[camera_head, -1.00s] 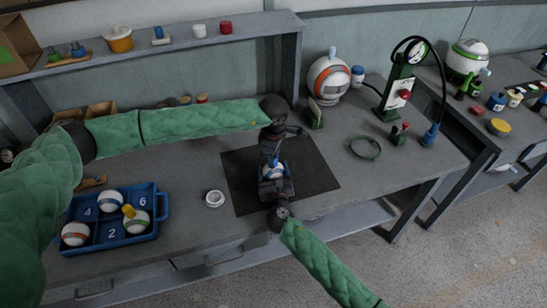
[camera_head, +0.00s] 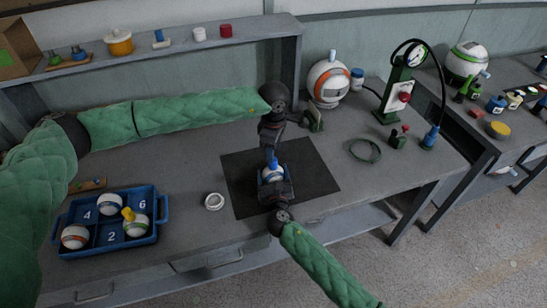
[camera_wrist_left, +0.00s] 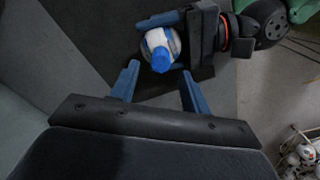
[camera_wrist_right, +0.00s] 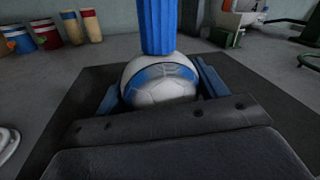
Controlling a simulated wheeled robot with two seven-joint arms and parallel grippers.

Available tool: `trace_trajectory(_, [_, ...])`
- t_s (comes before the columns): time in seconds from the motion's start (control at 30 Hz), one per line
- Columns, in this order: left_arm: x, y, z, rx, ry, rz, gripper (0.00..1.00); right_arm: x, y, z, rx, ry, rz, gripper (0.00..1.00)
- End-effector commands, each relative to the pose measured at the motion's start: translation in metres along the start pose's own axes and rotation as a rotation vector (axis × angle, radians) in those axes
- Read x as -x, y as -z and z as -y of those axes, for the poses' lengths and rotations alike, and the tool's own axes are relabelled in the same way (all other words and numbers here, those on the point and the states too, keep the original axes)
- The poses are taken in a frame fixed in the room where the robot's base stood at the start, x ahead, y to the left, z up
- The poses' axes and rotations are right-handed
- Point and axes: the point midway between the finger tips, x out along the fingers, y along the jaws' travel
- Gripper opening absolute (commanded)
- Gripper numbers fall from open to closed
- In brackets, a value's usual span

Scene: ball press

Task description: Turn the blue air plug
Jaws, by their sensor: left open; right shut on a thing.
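A small white ball with blue panels (camera_head: 266,177) is held over the dark mat (camera_head: 318,180). My right gripper (camera_head: 273,182) is shut on it, with a finger on each side in the right wrist view (camera_wrist_right: 158,90). The blue air plug (camera_wrist_right: 157,25) stands upright on top of the ball. It also shows in the left wrist view (camera_wrist_left: 161,60). My left gripper (camera_head: 271,151) is above the ball and plug. Its fingers are open and empty in the left wrist view (camera_wrist_left: 160,82), with the plug beyond the gap between the tips.
A blue numbered tray (camera_head: 90,250) with several balls and a yellow plug stands at the left. A white ring (camera_head: 214,201) lies left of the mat.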

Motion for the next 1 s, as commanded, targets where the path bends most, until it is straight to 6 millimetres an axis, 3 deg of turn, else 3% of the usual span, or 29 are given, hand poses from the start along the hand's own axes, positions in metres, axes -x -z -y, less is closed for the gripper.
trace_trajectory(0.2, [0.04,0.0,-0.001,0.001,-0.002,0.001,0.46,0.0,0.0,0.0,0.0,0.0,0.001,0.48])
trace_trajectory(0.4, [0.062,0.0,-0.001,0.001,-0.001,0.0,0.46,0.0,0.0,0.0,0.0,0.0,0.001,0.48])
trace_trajectory(0.9, [0.068,0.0,-0.001,0.001,-0.001,0.0,0.46,0.0,-0.001,0.0,0.0,0.0,0.001,0.48])
trace_trajectory(0.93, [0.068,0.0,-0.001,0.001,-0.001,0.0,0.46,0.0,-0.001,0.0,0.0,0.0,0.001,0.75])
trace_trajectory(1.0, [0.068,0.0,-0.001,0.001,-0.001,0.0,0.46,0.0,-0.001,0.0,0.0,0.0,0.001,0.89])
